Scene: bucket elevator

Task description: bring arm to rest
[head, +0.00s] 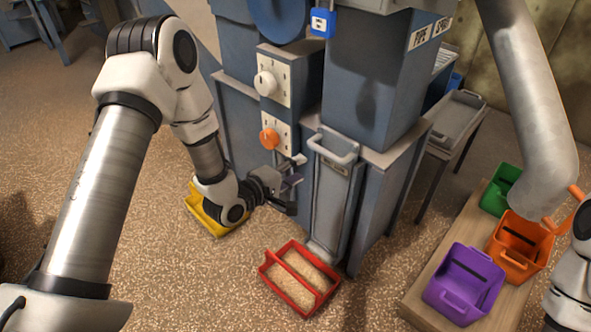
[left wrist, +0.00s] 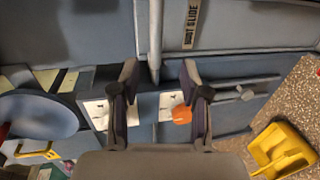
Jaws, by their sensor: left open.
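My left gripper (head: 292,184) is open and empty, in front of the blue-grey machine (head: 365,90), beside its tall slide panel (head: 332,195). In the left wrist view its two fingers (left wrist: 159,78) stand apart with nothing between them, facing the machine's front. An orange knob (head: 269,138) on a white dial plate is just above the gripper; it also shows in the wrist view (left wrist: 181,114). My left arm reaches in from the left, bent at the elbow. My right arm shows in part at the right edge; its gripper is not visible.
A red bin (head: 293,304) with grainy material in two compartments sits on the floor below. A yellow bin (head: 213,222) is partly behind my left wrist. Purple (head: 464,286), orange (head: 519,247) and green (head: 497,190) bins stand on a wooden board at right. Floor at left is open.

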